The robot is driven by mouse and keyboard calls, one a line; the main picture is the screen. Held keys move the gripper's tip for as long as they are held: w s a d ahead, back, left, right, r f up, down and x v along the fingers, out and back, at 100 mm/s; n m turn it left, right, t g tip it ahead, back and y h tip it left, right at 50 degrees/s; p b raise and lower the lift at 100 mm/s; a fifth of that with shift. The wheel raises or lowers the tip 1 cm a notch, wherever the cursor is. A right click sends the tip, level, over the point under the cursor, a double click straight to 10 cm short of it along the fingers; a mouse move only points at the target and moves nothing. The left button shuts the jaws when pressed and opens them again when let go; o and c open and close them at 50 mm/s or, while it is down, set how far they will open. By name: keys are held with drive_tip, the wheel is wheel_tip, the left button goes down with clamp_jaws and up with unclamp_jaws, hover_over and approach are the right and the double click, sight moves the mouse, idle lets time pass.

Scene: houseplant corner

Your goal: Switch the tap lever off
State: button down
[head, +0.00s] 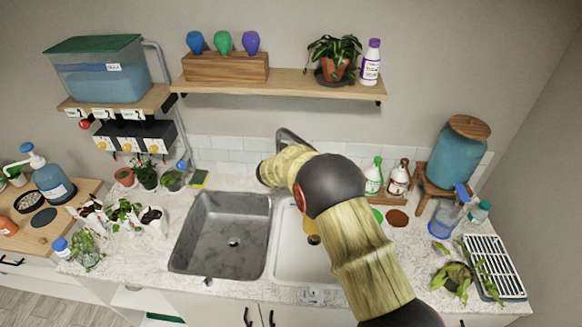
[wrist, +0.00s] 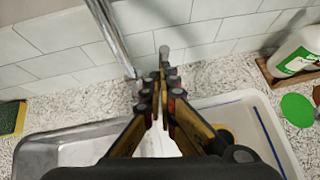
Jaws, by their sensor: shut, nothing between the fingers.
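The silver tap (head: 292,138) stands at the back of the sink, and my arm hides much of it in the head view. In the wrist view a shiny tap pipe (wrist: 108,32) runs down at upper left. A small grey rounded tip (wrist: 164,50), perhaps the tap lever's end, shows just beyond my fingertips. My gripper (wrist: 161,84) is shut with nothing between its fingers, pointing at the tiled wall. I cannot tell whether it touches the grey tip. The lever's on or off position and any water flow are unclear.
The grey sink basin (head: 222,235) is left of the white basin (head: 292,262). A yellow-green sponge (head: 200,178) lies behind the grey basin. White bottles (head: 373,176) stand right of the tap. A shelf (head: 280,87) with a plant is above.

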drive_tip(key=s+a+r, duration=0.1)
drive_tip(key=s+r, duration=0.4)
drive_tip(key=r, duration=0.2)
drive_tip(key=shift+a+r, duration=0.25)
drive_tip(key=shift+r, duration=0.05)
drive_tip(key=shift+s, duration=0.1)
